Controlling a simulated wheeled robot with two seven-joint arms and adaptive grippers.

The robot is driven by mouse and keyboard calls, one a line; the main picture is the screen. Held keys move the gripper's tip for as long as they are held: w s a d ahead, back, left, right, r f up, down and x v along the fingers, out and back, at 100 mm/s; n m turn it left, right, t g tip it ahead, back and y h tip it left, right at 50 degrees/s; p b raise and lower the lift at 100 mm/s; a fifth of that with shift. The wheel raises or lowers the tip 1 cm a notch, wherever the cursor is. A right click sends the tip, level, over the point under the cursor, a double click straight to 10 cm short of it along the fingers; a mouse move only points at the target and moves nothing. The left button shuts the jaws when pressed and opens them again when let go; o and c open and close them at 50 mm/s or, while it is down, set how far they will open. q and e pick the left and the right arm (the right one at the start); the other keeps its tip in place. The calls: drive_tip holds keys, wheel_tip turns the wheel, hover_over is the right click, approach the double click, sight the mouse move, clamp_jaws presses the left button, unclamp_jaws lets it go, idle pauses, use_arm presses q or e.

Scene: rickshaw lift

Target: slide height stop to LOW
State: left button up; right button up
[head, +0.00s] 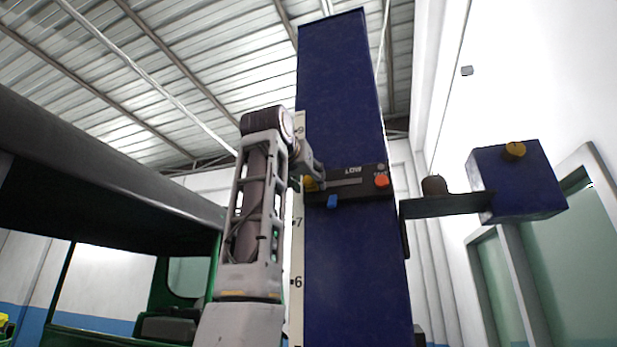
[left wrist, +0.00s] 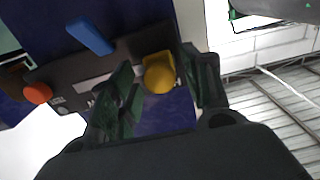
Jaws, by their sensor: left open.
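A black height-stop panel (head: 345,183) is fixed across the blue post (head: 345,80). It carries a yellow knob (head: 311,184) at its left end, a blue tab (head: 332,201) below and an orange-red button (head: 382,181) at the right. My left gripper (head: 302,170) is at the panel's left end. In the left wrist view, my open left gripper (left wrist: 158,64) has a finger on each side of the yellow knob (left wrist: 159,75); whether they touch it, I cannot tell. My right gripper is out of view.
A numbered scale (head: 298,250) runs down the post's left edge. An arm with a blue box (head: 515,182) and a yellow knob juts out to the right. A dark canopy on a green frame (head: 110,165) fills the left side.

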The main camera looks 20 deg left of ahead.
use_arm(q)
drive_tip(key=shift+w, duration=0.35)
clamp_jaws()
